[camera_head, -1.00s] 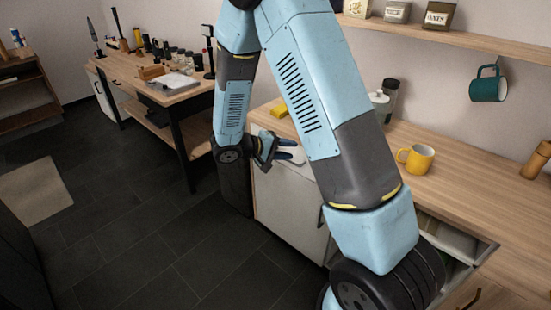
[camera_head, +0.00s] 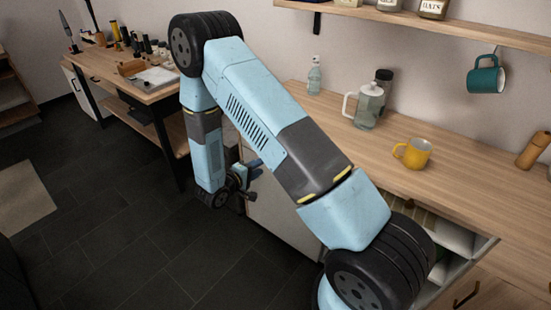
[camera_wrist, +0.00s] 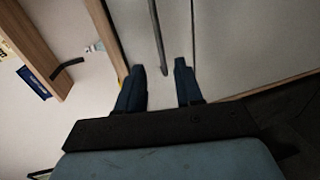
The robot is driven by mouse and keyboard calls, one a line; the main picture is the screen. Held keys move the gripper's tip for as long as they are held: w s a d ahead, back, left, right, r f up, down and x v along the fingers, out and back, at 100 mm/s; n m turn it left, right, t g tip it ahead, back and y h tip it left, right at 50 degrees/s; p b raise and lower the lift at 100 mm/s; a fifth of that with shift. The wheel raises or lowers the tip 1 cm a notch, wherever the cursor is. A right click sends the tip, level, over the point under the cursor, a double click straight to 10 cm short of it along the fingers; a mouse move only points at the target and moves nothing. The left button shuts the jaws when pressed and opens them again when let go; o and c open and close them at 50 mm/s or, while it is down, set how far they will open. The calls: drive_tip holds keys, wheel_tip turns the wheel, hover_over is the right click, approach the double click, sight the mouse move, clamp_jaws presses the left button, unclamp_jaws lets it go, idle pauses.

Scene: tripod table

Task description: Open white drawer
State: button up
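The white drawer front (camera_wrist: 178,25) fills the middle of the wrist view, bounded by dark seams. Its long dark bar handle (camera_wrist: 155,30) runs toward the gap between my fingers. My gripper (camera_wrist: 159,66) is open, with a dark blue finger on each side of the handle's near end. I cannot tell whether either finger touches it. In the head view my gripper (camera_head: 250,177) is low in front of the white cabinet (camera_head: 285,215), below the counter edge. My arm hides much of the cabinet front there, and the handle is not visible. The drawer looks shut.
The wooden counter (camera_head: 455,185) holds a yellow mug (camera_head: 413,153), a glass kettle (camera_head: 369,104) and a bottle (camera_head: 314,75). A teal mug (camera_head: 486,78) hangs under the shelf. An open compartment (camera_head: 455,240) lies at right. Dark floor (camera_head: 120,240) is clear at left.

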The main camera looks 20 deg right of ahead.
drive_tip(key=x, duration=1)
drive_tip(key=shift+w+d, duration=0.25)
drive_tip(key=shift+d, duration=0.05)
clamp_jaws()
drive_tip(key=shift+s+f, duration=0.1)
idle(0.9)
